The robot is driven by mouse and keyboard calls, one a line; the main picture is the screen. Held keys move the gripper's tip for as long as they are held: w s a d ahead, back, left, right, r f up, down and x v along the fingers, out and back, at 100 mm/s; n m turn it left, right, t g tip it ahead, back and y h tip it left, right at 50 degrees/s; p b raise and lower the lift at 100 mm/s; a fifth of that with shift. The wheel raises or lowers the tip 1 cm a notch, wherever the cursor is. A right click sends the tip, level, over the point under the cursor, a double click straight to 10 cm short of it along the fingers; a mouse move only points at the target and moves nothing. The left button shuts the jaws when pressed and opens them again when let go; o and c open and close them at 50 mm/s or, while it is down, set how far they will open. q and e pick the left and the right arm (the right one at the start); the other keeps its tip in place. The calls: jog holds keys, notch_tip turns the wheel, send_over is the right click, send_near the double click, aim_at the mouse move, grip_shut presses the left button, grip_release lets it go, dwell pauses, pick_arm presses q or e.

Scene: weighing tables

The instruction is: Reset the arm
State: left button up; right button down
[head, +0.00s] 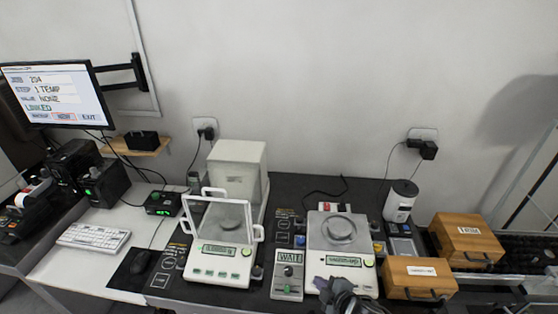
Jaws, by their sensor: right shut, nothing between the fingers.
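My right gripper (328,287) is dark grey and shows at the bottom edge, right of centre. It is shut and empty. It overlaps the front of the right balance (318,246) in the picture; I cannot tell whether they touch. The right balance has a round metal pan (340,228) with nothing clearly on it. My left gripper is out of view.
A balance with a glass door frame and white housing (237,152) stands left of centre. A grey control box (288,280) sits between the balances. Two wooden boxes (418,266) (467,232) stand right.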

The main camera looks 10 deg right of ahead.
jog(key=shift+m+g, duration=0.3)
jog(key=shift+g, duration=0.3)
jog(key=s+f, duration=0.1)
jog(key=s+a+f, duration=0.1)
jog(key=s+f, duration=0.1)
jog(key=s+a+f, duration=0.1)
jog(key=f, duration=0.1)
jog(key=shift+s+f, duration=0.15)
jog(key=shift+s, duration=0.15)
jog(key=s+a+f+m+g, duration=0.1)
jog(key=s+a+m, duration=0.15)
jog(key=s, duration=0.35)
jog(key=s+a+f+m, duration=0.1)
jog(key=s+a+f, duration=0.15)
jog(key=s, duration=0.25)
jog(key=s+d+r+m+g+h, duration=0.2)
jog(key=s+d+r+m+g, duration=0.1)
jog(key=s+d+r+m, duration=0.25)
jog(key=s+d+r+m+g+h, duration=0.2)
jog(key=s+d+r+m, duration=0.15)
jog(key=s+d, duration=0.4)
notch_tip(320, 180, up, 26)
jog(key=s+a+p, duration=0.2)
jog(key=p, duration=2.5)
jog(key=shift+r, duration=0.2)
jog(key=shift+m, duration=0.25)
